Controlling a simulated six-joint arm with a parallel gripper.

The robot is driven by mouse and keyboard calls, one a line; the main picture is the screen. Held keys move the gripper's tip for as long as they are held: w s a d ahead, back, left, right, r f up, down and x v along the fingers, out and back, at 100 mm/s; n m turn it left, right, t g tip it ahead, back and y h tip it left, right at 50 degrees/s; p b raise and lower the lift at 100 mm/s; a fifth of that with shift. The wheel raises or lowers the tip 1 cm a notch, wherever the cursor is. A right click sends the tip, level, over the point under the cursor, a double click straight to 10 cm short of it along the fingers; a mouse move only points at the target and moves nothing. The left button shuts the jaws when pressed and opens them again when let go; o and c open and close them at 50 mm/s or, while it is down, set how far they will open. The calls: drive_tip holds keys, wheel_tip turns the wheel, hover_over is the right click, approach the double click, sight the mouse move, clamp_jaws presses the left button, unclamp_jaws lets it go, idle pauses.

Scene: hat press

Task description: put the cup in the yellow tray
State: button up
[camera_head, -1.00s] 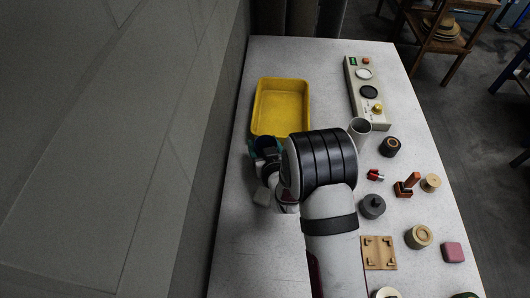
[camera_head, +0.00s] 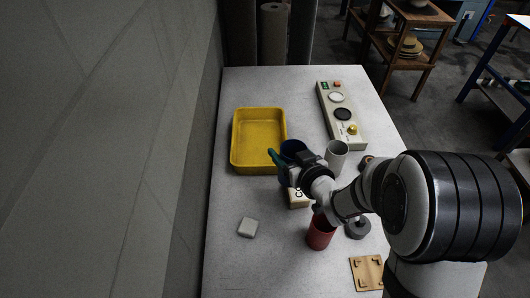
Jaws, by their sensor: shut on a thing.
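The yellow tray (camera_head: 234,153) lies on the left part of the table and looks empty. My gripper (camera_head: 284,158) is beside the tray's near right corner, with a teal finger showing. It is shut on a dark blue, round cup (camera_head: 294,146), partly hidden by the gripper. The cup appears just right of the tray, outside its rim; its height above the table is hard to tell. A red cup-like thing (camera_head: 320,235) stands nearer, below my arm.
A white cylinder (camera_head: 337,155) stands right of my gripper. A lettered beige box (camera_head: 298,199) is under the wrist, and a pale block (camera_head: 247,228) lies at front left. A control panel (camera_head: 325,104) is at the back right. The near left table is mostly clear.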

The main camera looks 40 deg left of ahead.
drive_tip(key=w+a+r+g, duration=0.15)
drive_tip(key=w+a, duration=0.25)
drive_tip(key=w, duration=0.4)
drive_tip(key=shift+n+t, duration=0.25)
drive_tip(key=shift+n, duration=0.25)
drive_tip(key=s+a+f, duration=0.1)
drive_tip(key=a+f, duration=0.2)
drive_tip(key=s+a+f, duration=0.2)
drive_tip(key=a+f, duration=0.1)
drive_tip(key=s+a+f, duration=0.1)
drive_tip(key=a+f, duration=0.3)
drive_tip(key=shift+s+a, duration=0.1)
drive_tip(key=shift+s, duration=0.05)
drive_tip(key=shift+f, duration=0.25)
drive_tip(key=shift+f, duration=0.35)
drive_tip(key=o, duration=1.4)
drive_tip(key=shift+o, duration=0.2)
drive_tip(key=shift+r, duration=0.1)
